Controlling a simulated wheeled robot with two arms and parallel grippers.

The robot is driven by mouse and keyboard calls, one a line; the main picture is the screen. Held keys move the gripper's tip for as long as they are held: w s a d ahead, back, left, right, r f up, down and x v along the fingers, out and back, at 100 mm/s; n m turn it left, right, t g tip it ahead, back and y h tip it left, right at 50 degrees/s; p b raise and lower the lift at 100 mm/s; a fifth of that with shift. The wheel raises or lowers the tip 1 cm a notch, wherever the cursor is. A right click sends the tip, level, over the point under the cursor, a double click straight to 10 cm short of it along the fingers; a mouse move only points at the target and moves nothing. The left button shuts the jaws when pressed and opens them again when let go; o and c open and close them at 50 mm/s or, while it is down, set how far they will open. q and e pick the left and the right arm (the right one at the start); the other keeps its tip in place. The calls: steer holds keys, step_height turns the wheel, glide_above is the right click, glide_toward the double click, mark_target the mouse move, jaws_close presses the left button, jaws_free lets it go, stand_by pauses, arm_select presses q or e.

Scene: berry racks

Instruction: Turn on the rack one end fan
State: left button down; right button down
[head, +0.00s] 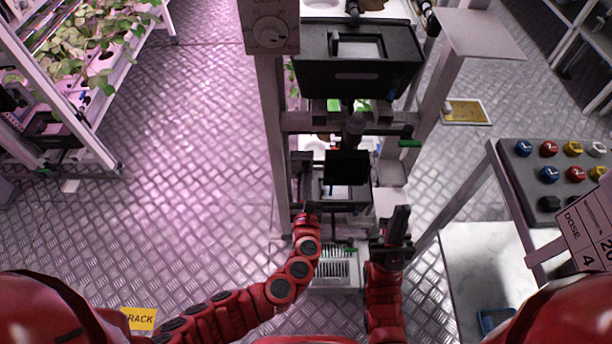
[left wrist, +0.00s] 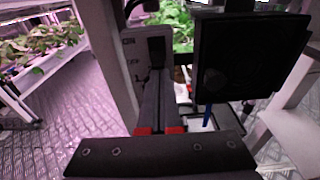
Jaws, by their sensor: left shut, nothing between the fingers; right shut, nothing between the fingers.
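The rack's end fan appears to be the dark square panel (left wrist: 245,60) right of my gripper in the left wrist view; it also shows in the head view (head: 347,168). A pale switch plate (left wrist: 136,50) with partly readable ON and OFF lettering stands left of it. My left gripper (head: 304,188) is shut and empty at the rack's left post. In the left wrist view its fingertips (left wrist: 157,76) are in front of the plate and hide its middle. I cannot tell whether they touch it or how the switch is set. My right gripper (head: 398,220) is shut and empty, right of the fan.
A box with a dial (head: 270,32) is on the rack's upper left post. A black bin (head: 358,78) hangs above the fan. A vented white unit (head: 335,268) sits low below. A panel of coloured buttons (head: 558,155) stands right. Open floor (head: 200,150) lies left.

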mark_target(307, 173)
arm_select(q)
steer(key=r+g+p, duration=0.1)
steer(key=p, duration=0.5)
steer(key=r+g+p, duration=0.1)
steer(key=g+p, duration=0.1)
steer(key=p, duration=0.4)
steer(key=r+g+p, duration=0.1)
steer(key=p, duration=0.5)
steer(key=shift+s+g, duration=0.25)
steer(key=shift+g, duration=0.05)
steer(key=shift+g+p, duration=0.4)
steer(key=shift+p, duration=0.75)
steer(key=shift+f, duration=0.15)
steer(key=shift+r+p, duration=0.65)
steer(key=shift+r, duration=0.15)
